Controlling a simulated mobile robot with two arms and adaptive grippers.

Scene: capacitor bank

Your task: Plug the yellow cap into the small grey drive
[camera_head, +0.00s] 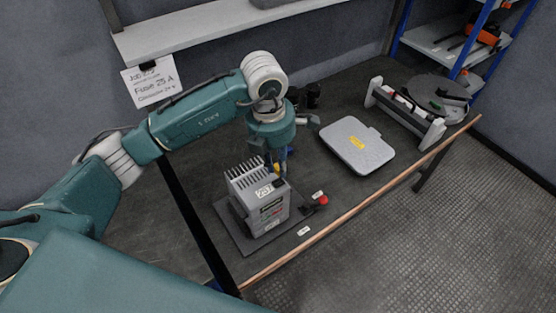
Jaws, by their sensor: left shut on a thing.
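The small grey drive (265,214) stands upright on a dark mat on the workbench, with a row of fins along its top and a white label on it. My left gripper (277,163) points down at the drive's top right back edge. It is shut on the yellow cap (277,168), of which only a small yellow patch shows. The cap is close to the drive's top edge; I cannot tell whether it touches the drive or sits in it. My right gripper is not in view.
A red-ended dark part (322,200) lies right of the drive. A grey case (350,149) with a yellow label lies further right, before a white-ended rack (437,133) and a dark round disc (440,88). The bench's front edge (350,205) runs close by.

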